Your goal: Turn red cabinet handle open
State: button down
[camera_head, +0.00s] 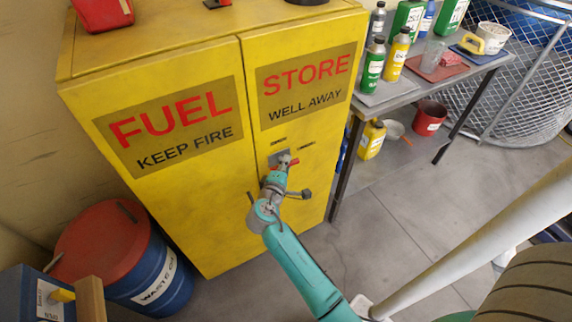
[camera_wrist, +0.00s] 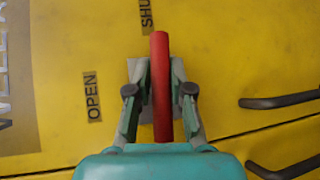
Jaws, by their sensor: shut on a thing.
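The red handle (camera_wrist: 160,75) is a straight bar on the yellow cabinet (camera_head: 190,213). In the wrist view it stands upright in the picture, and its free end lies close to the SHUT label (camera_wrist: 147,18). The OPEN label (camera_wrist: 92,97) is to its left. My gripper (camera_wrist: 160,82) is shut on the red handle, with a finger on each side of it. In the head view a bit of the red handle (camera_head: 293,161) shows past my gripper (camera_head: 281,163); the rest is hidden. Both cabinet doors look shut.
Two dark pull bars (camera_wrist: 281,101) are to the right of the red handle in the wrist view. A blue drum with a red lid (camera_head: 100,243) stands left of the cabinet. A metal table (camera_head: 392,98) with bottles stands to the right. Floor (camera_head: 375,215) is clear before it.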

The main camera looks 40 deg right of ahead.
jog(key=m+y, duration=0.2)
jog(key=y, duration=0.1)
jog(key=m+y, duration=0.2)
jog(key=y, duration=0.1)
jog(key=shift+f+y, duration=0.15)
jog(key=shift+y, duration=0.15)
jog(key=m+y, duration=0.2)
jog(key=y, duration=0.1)
jog(key=shift+a+f+m+t+y, duration=0.15)
jog(key=shift+m+t+y, duration=0.6)
jog(key=shift+y, duration=0.85)
jog(key=c, duration=1)
grip_release()
jog(key=shift+c, duration=0.2)
